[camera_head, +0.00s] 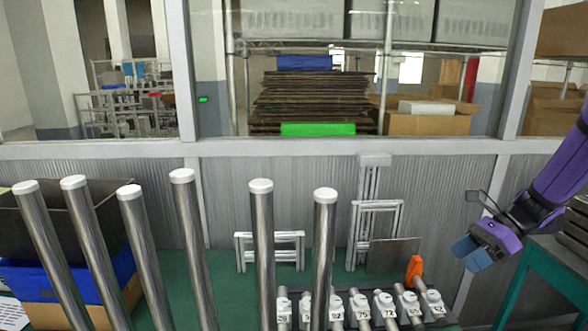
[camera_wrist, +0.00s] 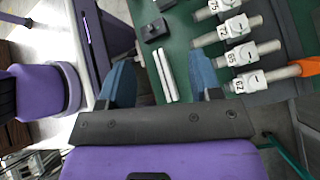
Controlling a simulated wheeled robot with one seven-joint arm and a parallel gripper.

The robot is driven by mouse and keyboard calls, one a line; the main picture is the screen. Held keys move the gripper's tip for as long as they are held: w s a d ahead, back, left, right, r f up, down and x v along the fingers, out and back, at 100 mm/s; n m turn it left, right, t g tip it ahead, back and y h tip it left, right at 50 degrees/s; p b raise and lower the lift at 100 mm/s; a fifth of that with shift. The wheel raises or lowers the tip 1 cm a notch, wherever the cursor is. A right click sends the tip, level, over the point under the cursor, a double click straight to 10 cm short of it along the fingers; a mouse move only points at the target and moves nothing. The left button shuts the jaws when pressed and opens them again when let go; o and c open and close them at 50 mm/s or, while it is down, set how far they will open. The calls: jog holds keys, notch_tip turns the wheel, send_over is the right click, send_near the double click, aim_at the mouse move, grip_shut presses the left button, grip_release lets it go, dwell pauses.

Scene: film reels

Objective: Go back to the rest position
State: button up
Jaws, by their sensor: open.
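My gripper (camera_head: 472,252) hangs at the right in the head view, at the end of my purple arm. It is in the air, to the right of the orange piece. In the wrist view my gripper (camera_wrist: 160,78) shows two blue fingers spread wide apart, with nothing held between them. Beyond the gap lie two thin white bars (camera_wrist: 165,75) on a green surface; I cannot tell how far below they are.
Tall metal rods with white caps (camera_head: 262,220) stand at front left and centre. Short rods with numbered white tags (camera_head: 384,304) lie on a dark rack, beside an orange piece (camera_head: 414,270). A blue bin (camera_head: 120,265) is at left, a green-framed table (camera_head: 535,262) at right.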

jog(key=s+a+r+n+t+h, duration=0.3)
jog(key=s+r+n+h, duration=0.2)
jog(key=s+r+n, duration=0.4)
jog(key=s+a+r+n+t+h, duration=0.3)
jog(key=s+a+r+n+h, duration=0.1)
jog(key=s+r+n, duration=0.6)
jog(key=shift+s+a+r+n+h, duration=0.3)
jog(key=shift+s+n+h, duration=0.2)
jog(key=shift+s+n, duration=0.6)
jog(key=shift+o, duration=0.4)
jog(key=shift+s, duration=0.15)
dwell(0.7)
